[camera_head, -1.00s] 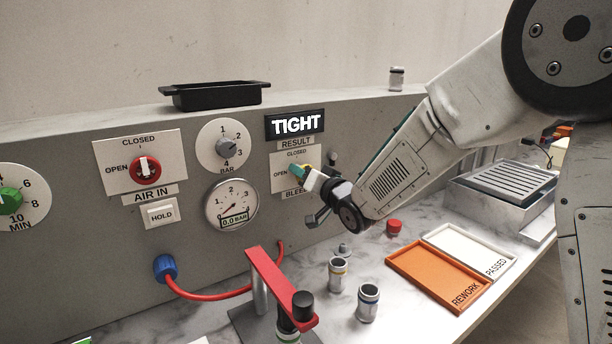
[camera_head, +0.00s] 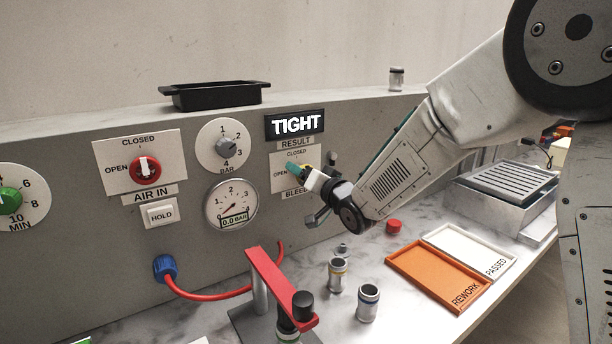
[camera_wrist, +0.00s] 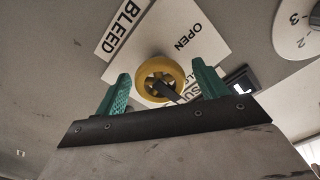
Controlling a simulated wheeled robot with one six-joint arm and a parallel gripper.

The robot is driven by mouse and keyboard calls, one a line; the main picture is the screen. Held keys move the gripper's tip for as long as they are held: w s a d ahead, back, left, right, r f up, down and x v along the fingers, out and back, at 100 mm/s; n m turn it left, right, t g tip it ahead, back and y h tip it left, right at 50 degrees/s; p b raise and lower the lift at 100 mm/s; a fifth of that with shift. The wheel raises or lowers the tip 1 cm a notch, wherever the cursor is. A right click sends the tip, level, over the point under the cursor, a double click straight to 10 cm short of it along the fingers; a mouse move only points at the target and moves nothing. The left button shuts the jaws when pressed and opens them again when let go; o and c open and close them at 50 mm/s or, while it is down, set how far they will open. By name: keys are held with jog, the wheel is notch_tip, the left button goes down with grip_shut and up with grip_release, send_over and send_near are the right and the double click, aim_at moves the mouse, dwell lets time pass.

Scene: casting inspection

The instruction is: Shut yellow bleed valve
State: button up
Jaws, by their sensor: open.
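The yellow bleed valve (camera_wrist: 160,78) is a round knob on a white plate in the wrist view. It sits between the green fingers of my gripper (camera_wrist: 161,70), which are apart on either side of it, with bare plate showing beside the knob. A dark bar runs from the knob's middle toward the lower right; its far end is partly hidden. The OPEN mark (camera_wrist: 188,36) is clear, while the CLOSED mark is mostly covered by a finger. In the head view my gripper (camera_head: 299,169) is at the BLEED plate (camera_head: 281,160) and hides most of the valve.
The result display (camera_head: 295,124) above reads TIGHT. The gauge (camera_head: 232,204) to the left reads 0.0 bar. The red air-in valve (camera_head: 147,170) is farther left. Below are a red clamp arm (camera_head: 270,278), metal fittings (camera_head: 367,302), and the orange rework tray (camera_head: 412,270).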

jog(key=v, duration=0.7)
jog(key=shift+s+d, duration=0.15)
jog(key=shift+s, duration=0.15)
jog(key=s+d+f+g+h, duration=0.1)
jog(key=f, duration=0.2)
jog(key=d+f+g+h, duration=0.2)
jog(key=f, duration=0.1)
jog(key=s+d+f+n+g+h, duration=0.1)
jog(key=d+f+h, duration=0.1)
jog(key=f, duration=0.1)
jog(key=shift+s+d+f, duration=0.2)
jog(key=shift+s+f, duration=0.05)
jog(key=shift+s, duration=0.05)
jog(key=s+d+r+g+h, duration=0.1)
jog(key=s+d+g+h, duration=0.25)
jog(key=s+d, duration=0.5)
jog(key=s+d+g+h, duration=0.2)
jog(key=s+d+g, duration=0.25)
jog(key=s, duration=0.65)
jog(key=s+d+r+g, duration=0.1)
jog(key=s+d+r, duration=0.1)
jog(key=s, duration=0.6)
jog(key=s+d+r, duration=0.3)
jog(key=s+r, duration=0.2)
jog(key=s, duration=0.3)
jog(key=shift+s+r+m+g, duration=0.2)
jog(key=shift+s+m+g, duration=0.2)
